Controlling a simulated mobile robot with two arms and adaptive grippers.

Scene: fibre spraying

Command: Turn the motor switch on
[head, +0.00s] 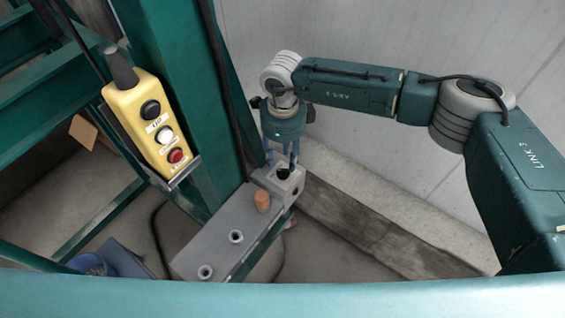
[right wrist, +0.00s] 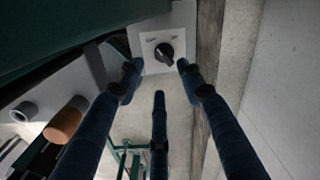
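The motor switch is a grey box (head: 284,182) with a dark round knob, at the far end of a grey shelf in the head view. In the right wrist view its pale plate carries a black rotary knob (right wrist: 165,53) with small marks at either side, too small to read. My right gripper (head: 283,156) points down just over the switch in the head view. Its blue fingers (right wrist: 157,80) are spread apart with nothing between them in the right wrist view. Two fingertips flank the knob's lower side; contact is not visible. My left gripper is not in view.
The grey shelf (head: 215,232) holds an orange plug (head: 262,201) and two short grey sockets. A yellow button box (head: 146,125) with black, white and red buttons hangs on a green post (head: 170,45) to the left. A pale wall (head: 420,30) stands at the right.

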